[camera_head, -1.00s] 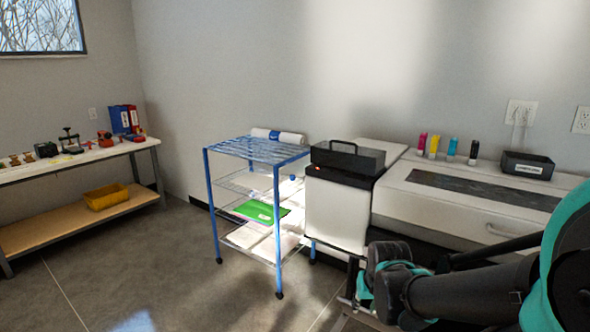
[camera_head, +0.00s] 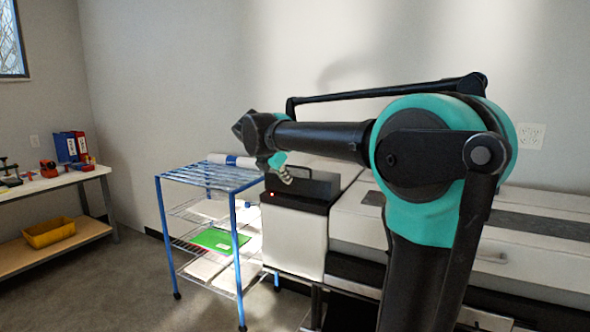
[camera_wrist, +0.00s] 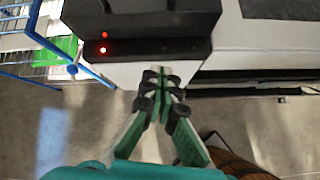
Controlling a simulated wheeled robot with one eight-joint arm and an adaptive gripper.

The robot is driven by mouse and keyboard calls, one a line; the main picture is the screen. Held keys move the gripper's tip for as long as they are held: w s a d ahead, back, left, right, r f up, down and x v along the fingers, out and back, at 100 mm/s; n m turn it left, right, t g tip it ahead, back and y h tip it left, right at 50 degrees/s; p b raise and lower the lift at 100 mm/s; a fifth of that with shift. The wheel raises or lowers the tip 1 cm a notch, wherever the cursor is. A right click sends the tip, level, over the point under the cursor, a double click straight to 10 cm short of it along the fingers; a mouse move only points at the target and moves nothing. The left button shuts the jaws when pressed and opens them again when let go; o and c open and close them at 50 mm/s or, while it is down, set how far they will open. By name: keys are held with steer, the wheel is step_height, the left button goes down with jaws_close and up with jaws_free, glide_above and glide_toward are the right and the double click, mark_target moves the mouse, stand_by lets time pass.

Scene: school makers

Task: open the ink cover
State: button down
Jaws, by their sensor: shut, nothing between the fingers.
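The ink cover looks to be the black lid with a raised handle (camera_head: 318,185) on the left end of the large white printer (camera_head: 348,218). It appears down. In the wrist view, the black cover (camera_wrist: 140,18) fills the top, with a small red light on the panel below it. My gripper (camera_wrist: 159,76) is shut and empty. In the wrist view its fingertips show over the white front just below the black panel, apart from the cover. In the head view, my gripper (camera_head: 286,174) hangs in front of the cover's left part; my arm hides much of the printer.
A blue wire cart (camera_head: 239,240) with a rolled sheet on top and a green folder inside stands left of the printer. A workbench (camera_head: 75,180) with a yellow bin (camera_head: 49,232) is at the far left. Floor shows between them.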

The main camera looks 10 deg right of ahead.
step_height(320, 180, up, 4)
steer(key=w+a+n, duration=0.2)
steer(key=n, duration=0.1)
glide_toward(297, 177)
steer(key=shift+t, duration=0.3)
steer(key=x, duration=0.5)
steer(key=shift+w+d+f, duration=0.1)
steer(key=shift+f, duration=0.35)
steer(key=shift+w+d+r, duration=0.35)
steer(key=shift+w+r, duration=0.1)
steer(key=shift+w, duration=0.1)
